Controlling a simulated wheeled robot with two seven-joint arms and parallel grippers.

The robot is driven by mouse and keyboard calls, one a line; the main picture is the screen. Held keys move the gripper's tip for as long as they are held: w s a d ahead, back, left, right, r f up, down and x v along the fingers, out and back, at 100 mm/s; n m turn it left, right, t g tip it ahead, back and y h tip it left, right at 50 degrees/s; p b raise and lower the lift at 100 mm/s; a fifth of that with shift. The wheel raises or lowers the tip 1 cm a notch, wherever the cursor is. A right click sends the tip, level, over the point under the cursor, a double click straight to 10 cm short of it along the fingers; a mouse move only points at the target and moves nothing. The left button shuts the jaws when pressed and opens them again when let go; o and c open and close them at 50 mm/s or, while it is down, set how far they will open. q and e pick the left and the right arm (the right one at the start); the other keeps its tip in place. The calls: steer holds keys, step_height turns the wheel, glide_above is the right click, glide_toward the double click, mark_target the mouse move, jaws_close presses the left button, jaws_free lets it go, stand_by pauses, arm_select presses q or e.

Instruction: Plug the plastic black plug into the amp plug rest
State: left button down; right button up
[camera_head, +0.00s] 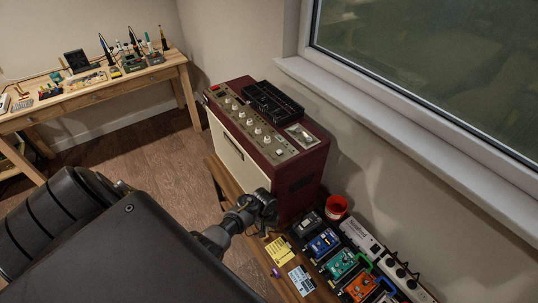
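The amplifier (303,171) is a dark red box with a cream front and a row of knobs on its top panel. A black open tray (273,102) lies on top at its back. My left gripper (264,205) is dark and small in view, near the amplifier's lower front corner. I cannot tell whether its fingers are open or shut, or whether they hold anything. I cannot pick out the black plug or the plug rest for certain. My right gripper is not in view.
Several effect pedals, such as a blue one (323,242), and a red cup (336,207) stand right of my gripper. A white power strip (362,238) with black plugs lies beside them by the wall. A wooden workbench (97,92) with tools stands far left. The floor between is clear.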

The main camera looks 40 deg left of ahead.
arm_select(q)
steer(key=shift+w+a+r+n, duration=0.2)
steer(key=shift+a+n, duration=0.2)
steer(key=shift+n, duration=0.2)
steer(key=shift+f, duration=0.1)
step_height(320, 180, down, 3)
steer(key=b, duration=0.3)
steer(key=shift+f+b, duration=0.15)
steer(key=shift+b, duration=0.25)
steer(key=shift+f, duration=0.5)
steer(key=shift+w+d, duration=0.1)
stand_by(0.7)
steer(key=shift+f+b, duration=0.6)
steer(key=shift+f, duration=0.6)
stand_by(0.5)
steer(key=c, duration=1.3)
jaws_free()
steer(key=shift+c, duration=0.2)
